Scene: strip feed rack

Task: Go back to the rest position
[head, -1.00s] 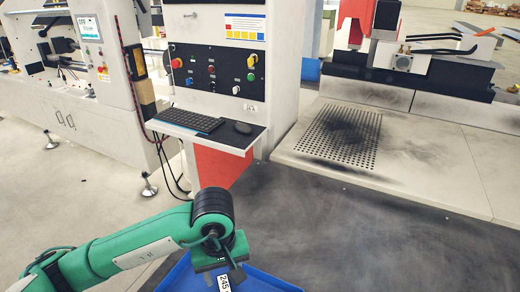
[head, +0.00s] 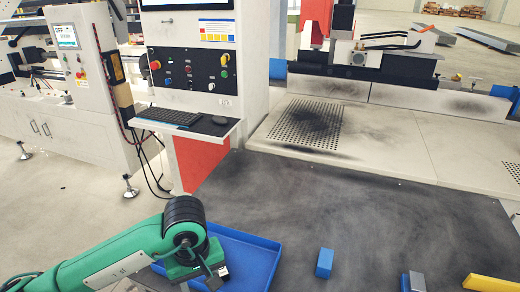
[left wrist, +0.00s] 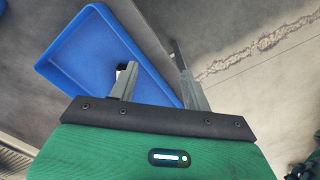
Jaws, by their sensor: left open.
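My left gripper (head: 208,276) is at the bottom of the head view, at the end of the green left arm, over the near left part of the blue tray. In the left wrist view the left gripper (left wrist: 150,60) shows two grey fingers spread apart with nothing between them. The blue tray (head: 248,238) lies on the dark surface. It also fills the upper left of the left wrist view (left wrist: 75,75), and its visible floor looks bare there. My right gripper is not in view.
A blue block (head: 324,263) stands right of the tray. A keyboard shelf (head: 185,126) juts from the white machine behind. The dark surface between is clear.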

